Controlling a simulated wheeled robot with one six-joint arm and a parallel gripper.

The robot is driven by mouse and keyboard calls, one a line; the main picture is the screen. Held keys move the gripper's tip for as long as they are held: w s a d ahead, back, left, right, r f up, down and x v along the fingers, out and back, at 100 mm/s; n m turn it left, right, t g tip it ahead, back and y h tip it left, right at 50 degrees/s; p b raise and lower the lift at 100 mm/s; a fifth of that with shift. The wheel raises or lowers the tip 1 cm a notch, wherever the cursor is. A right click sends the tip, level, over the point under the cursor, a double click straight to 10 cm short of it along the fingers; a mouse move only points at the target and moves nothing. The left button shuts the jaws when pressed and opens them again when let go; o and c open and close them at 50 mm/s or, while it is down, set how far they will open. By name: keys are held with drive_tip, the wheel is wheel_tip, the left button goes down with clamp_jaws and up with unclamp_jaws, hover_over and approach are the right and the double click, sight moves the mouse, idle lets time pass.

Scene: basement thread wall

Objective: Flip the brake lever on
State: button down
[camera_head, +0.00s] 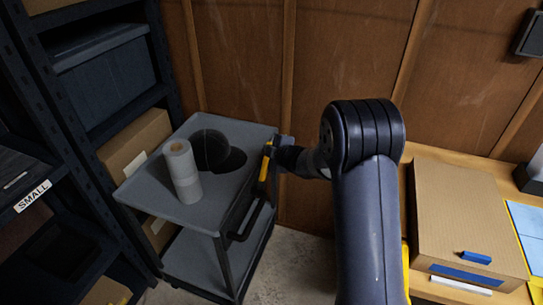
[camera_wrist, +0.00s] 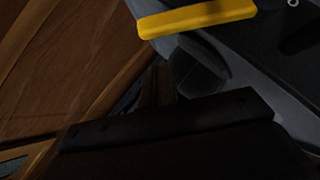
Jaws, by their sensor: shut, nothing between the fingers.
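The brake lever appears to be the yellow bar (camera_head: 265,162) at the right side of the grey cart (camera_head: 236,143). In the wrist view the yellow bar (camera_wrist: 197,18) lies across the top, beside the cart's dark side. My gripper (camera_head: 280,146) is at the cart's right edge, close to the lever. In the wrist view my gripper (camera_wrist: 172,84) is dark and shut with nothing held, below the yellow bar with a visible gap. The lighting is dim there, so the fingertips and the lever's pivot are hard to make out.
A pale roll (camera_head: 182,171) and a dark round object (camera_head: 211,150) stand on the cart top. Dark shelving (camera_head: 80,145) with boxes is at left. A wooden wall (camera_head: 345,55) is behind. A cardboard box (camera_head: 463,215) sits on the bench at right.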

drive_tip(key=v, duration=1)
drive_tip(key=shift+r, duration=0.3)
drive_tip(key=shift+w, duration=0.25)
hover_over(265, 165)
drive_tip(key=s+d, duration=0.1)
drive_tip(key=s, duration=0.1)
wheel_tip(265, 165, down, 5)
drive_tip(key=w+f, duration=0.1)
drive_tip(key=w+d+f+b, duration=0.1)
drive_tip(key=shift+w+d+f, duration=0.1)
drive_tip(key=shift+w+f, duration=0.05)
drive_tip(key=shift+w, duration=0.2)
